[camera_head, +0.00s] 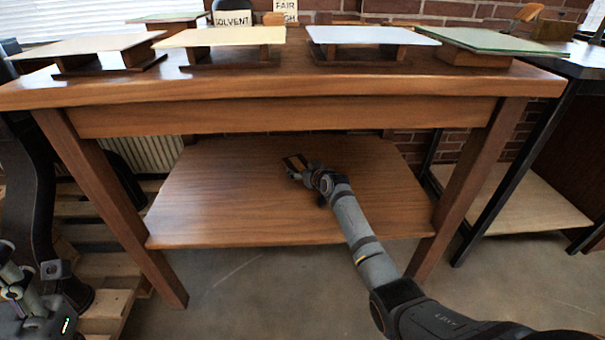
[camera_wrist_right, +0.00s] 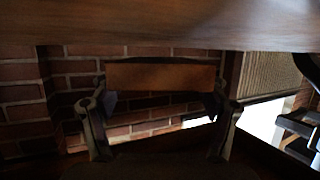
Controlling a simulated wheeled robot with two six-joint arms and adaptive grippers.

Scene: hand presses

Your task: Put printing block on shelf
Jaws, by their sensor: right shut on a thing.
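The printing block (camera_head: 294,161) is a small dark and brown piece over the back middle of the wooden lower shelf (camera_head: 240,212) in the head view. My right gripper (camera_head: 298,170) is shut on it. In the right wrist view the block (camera_wrist_right: 160,77) is an orange-brown bar between the two fingers of the right gripper (camera_wrist_right: 160,88). I cannot tell whether the block touches the shelf. My left gripper (camera_head: 18,285) shows at the lower left edge, away from the table; its fingers are unclear.
The wooden tabletop (camera_head: 290,86) is above the shelf and holds several flat boards on wooden blocks. Table legs (camera_head: 113,205) flank the shelf. Wooden pallets (camera_head: 100,265) lie at left and a black-framed bench (camera_head: 505,185) stands at right. The rest of the shelf is clear.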

